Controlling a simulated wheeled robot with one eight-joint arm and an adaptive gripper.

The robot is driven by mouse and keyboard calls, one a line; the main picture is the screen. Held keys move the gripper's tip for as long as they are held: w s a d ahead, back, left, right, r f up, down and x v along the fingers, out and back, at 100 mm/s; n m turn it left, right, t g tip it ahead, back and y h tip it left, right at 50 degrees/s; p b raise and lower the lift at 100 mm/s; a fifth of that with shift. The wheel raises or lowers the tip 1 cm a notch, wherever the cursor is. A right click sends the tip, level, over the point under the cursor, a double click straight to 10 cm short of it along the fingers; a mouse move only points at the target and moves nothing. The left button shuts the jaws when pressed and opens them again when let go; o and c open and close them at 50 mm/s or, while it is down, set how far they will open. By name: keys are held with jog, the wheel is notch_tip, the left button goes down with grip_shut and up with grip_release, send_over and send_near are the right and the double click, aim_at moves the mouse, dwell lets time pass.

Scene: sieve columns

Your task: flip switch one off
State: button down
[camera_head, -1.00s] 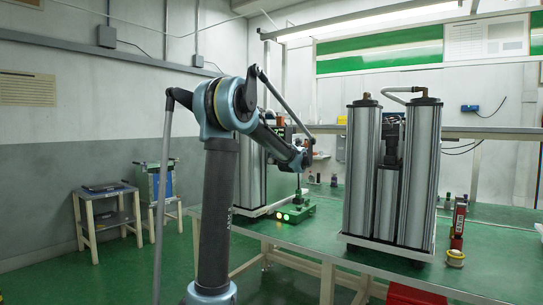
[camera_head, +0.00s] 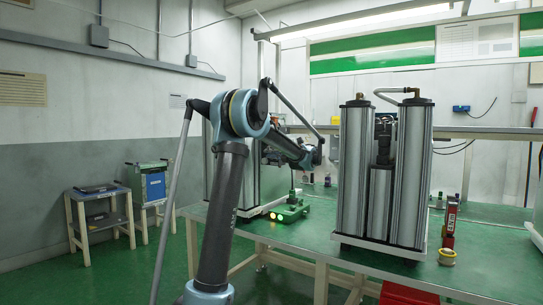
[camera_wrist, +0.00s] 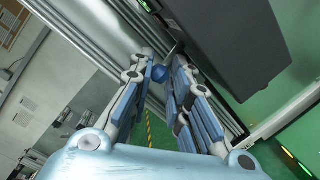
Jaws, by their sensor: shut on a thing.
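In the wrist view my gripper (camera_wrist: 164,68) reaches toward a dark grey box (camera_wrist: 228,45) at the upper right. A thin metal rod (camera_wrist: 172,50) shows just beyond the knob, close to the box edge. I cannot tell for sure that the knob and rod are switch one, or which position it is in. In the head view my arm extends right to the left side of the sieve columns (camera_head: 352,175), and my fingers cannot be made out.
The green table (camera_head: 300,238) carries the columns, a green device (camera_head: 290,210) with glowing lights, a red item (camera_head: 450,220) and a yellow ring (camera_head: 447,257). A small stand (camera_head: 97,215) is at the left. Grey column walls run close to my gripper in the wrist view.

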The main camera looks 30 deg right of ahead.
jog(key=c, duration=1.5)
grip_release()
jog(key=shift+v, duration=3.65)
